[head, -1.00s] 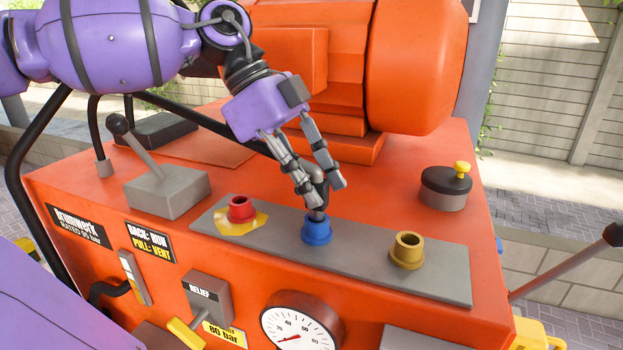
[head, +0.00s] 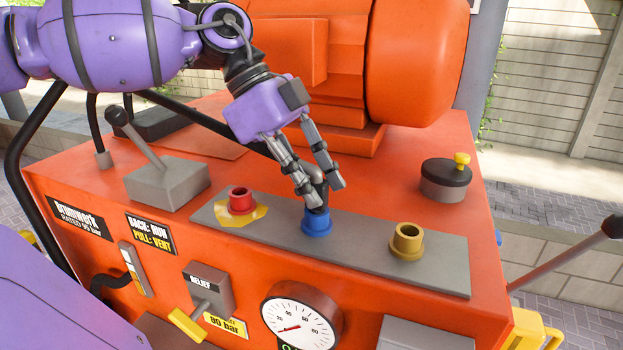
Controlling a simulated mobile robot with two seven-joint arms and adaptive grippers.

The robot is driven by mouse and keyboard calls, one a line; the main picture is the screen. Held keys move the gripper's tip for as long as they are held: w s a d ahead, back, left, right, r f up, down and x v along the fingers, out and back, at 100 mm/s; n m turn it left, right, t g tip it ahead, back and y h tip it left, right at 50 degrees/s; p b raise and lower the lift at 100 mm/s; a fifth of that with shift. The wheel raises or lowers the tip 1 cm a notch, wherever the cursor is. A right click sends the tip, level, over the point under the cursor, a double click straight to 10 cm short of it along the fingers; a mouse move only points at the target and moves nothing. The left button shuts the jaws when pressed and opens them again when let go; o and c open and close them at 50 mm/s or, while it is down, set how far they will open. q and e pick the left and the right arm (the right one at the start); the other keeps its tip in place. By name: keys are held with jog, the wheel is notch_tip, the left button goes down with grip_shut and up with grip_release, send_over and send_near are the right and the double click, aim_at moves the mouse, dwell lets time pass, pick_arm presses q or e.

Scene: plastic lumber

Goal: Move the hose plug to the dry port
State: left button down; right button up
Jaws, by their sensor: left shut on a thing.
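The dark hose plug (head: 315,200) stands at the blue port (head: 316,223) in the middle of the grey strip. Its lower end meets the port's mouth; how deep it sits I cannot tell. My left gripper (head: 322,193) is shut on the plug from above, its fingers partly hiding it. The black hose (head: 190,115) runs behind the gripper to the upper left. The red port (head: 240,201) has a yellow puddle (head: 246,214) around its base. The brass port (head: 406,240) at the right is empty, with no liquid seen around it. No puddle shows around the blue port. My right gripper is out of view.
A lever on a grey block (head: 165,185) stands left of the ports. A black-topped cap with a yellow knob (head: 446,178) stands right. The orange motor housing (head: 415,65) rises behind. The gauge (head: 300,320) and relief handle (head: 190,323) are on the front.

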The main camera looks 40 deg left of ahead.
pick_arm(q)
jog(key=shift+f, duration=0.15)
jog(key=c, duration=1.5)
grip_release()
jog(key=o, duration=0.4)
jog(key=shift+r+b, duration=0.45)
jog(key=shift+r, duration=3.05)
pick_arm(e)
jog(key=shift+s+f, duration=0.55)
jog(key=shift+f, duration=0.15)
